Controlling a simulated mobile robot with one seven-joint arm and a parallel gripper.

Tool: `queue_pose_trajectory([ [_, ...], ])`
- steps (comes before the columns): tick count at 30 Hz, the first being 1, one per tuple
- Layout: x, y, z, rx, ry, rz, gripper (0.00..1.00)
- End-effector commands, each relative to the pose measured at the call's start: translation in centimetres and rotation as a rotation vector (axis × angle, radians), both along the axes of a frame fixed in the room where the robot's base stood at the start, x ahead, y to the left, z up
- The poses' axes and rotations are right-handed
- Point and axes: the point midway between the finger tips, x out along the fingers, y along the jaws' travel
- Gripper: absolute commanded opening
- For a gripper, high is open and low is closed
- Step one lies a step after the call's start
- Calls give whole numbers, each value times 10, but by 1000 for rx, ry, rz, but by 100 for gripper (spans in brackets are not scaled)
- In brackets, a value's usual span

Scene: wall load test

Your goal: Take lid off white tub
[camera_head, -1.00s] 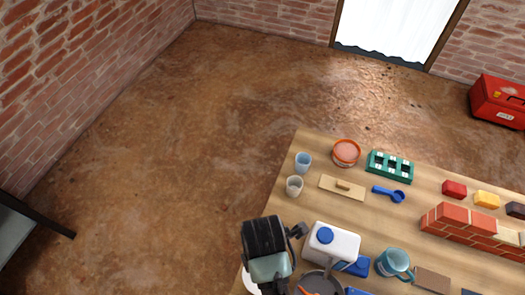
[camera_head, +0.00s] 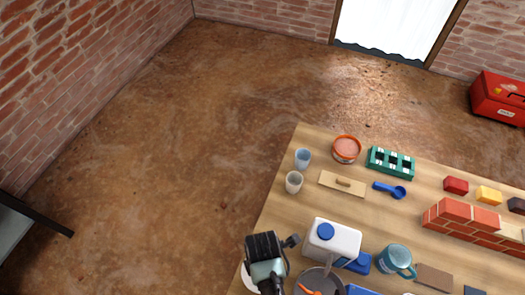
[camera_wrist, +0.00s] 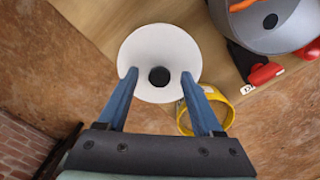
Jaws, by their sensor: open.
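A round white lid (camera_wrist: 138,48) with a dark knob (camera_wrist: 159,77) at its centre lies below my gripper in the wrist view. The tub's wall under it is hidden from above. My gripper (camera_wrist: 160,73) is open, with one blue finger on each side of the knob. The fingertips overlap the lid's lower part in this view. I cannot tell whether they touch it. In the head view a white rim (camera_head: 247,281) shows beside my arm at the table's near left edge, mostly covered by the arm.
A grey pan (camera_wrist: 275,32) with orange items and a yellow ring (camera_wrist: 226,121) are close to the lid. A white canister with a blue cap (camera_head: 345,241), a teal mug (camera_head: 394,258) and two cups (camera_head: 302,159) stand on the table (camera_head: 285,225). Floor lies open to the left.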

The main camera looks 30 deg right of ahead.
Motion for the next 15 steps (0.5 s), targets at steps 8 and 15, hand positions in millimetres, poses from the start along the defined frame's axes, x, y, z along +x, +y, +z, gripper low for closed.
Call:
queue_pose_trajectory([
  [8, 0, 0, 0, 0, -1, 0, 51],
  [15, 0, 0, 0, 0, 0, 0, 8],
])
